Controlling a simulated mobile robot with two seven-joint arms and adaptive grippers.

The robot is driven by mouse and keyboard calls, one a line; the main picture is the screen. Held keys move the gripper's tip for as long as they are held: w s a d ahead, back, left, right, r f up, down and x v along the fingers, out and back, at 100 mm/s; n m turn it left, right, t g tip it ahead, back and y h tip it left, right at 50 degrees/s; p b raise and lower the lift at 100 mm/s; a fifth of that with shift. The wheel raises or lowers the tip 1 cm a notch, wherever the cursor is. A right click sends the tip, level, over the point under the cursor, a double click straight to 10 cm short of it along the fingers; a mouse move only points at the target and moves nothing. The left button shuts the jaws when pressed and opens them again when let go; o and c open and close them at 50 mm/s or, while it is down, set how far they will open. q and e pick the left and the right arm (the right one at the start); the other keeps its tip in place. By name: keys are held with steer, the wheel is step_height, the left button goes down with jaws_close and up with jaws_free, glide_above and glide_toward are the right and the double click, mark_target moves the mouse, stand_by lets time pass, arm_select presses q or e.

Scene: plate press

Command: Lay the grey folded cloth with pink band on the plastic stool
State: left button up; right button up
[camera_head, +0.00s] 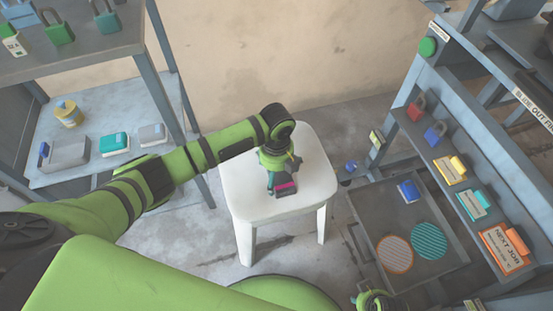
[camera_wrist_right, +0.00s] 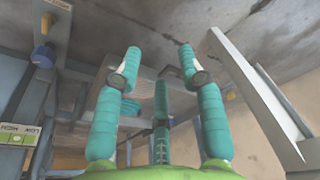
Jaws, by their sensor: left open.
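The grey folded cloth with pink band (camera_head: 287,188) is at the middle of the white plastic stool (camera_head: 250,206), just under my left gripper, and seems to lie on the seat. The gripper partly hides it; its pink band shows most clearly. My left gripper (camera_head: 281,177) points down over the stool, open, with its fingers close around or beside the cloth; contact cannot be told. My right gripper (camera_wrist_right: 158,65) has its teal fingers spread, with nothing between them. It also shows at the bottom edge of the head view (camera_head: 374,299).
A shelf (camera_head: 88,172) at left holds a yellow pot (camera_head: 68,114), a teal folded item (camera_head: 115,144) and a grey one (camera_head: 152,134). At right, a dark tray (camera_head: 375,222) holds two round discs. A rack with padlocks and cards stands beyond.

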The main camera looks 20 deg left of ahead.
mark_target(277, 177)
arm_select(q)
step_height(277, 177, up, 11)
steer(key=p, duration=0.2)
arm_select(e)
step_height(277, 177, down, 3)
steer(key=shift+w+d+r+t, duration=0.15)
steer(key=shift+t, duration=0.35)
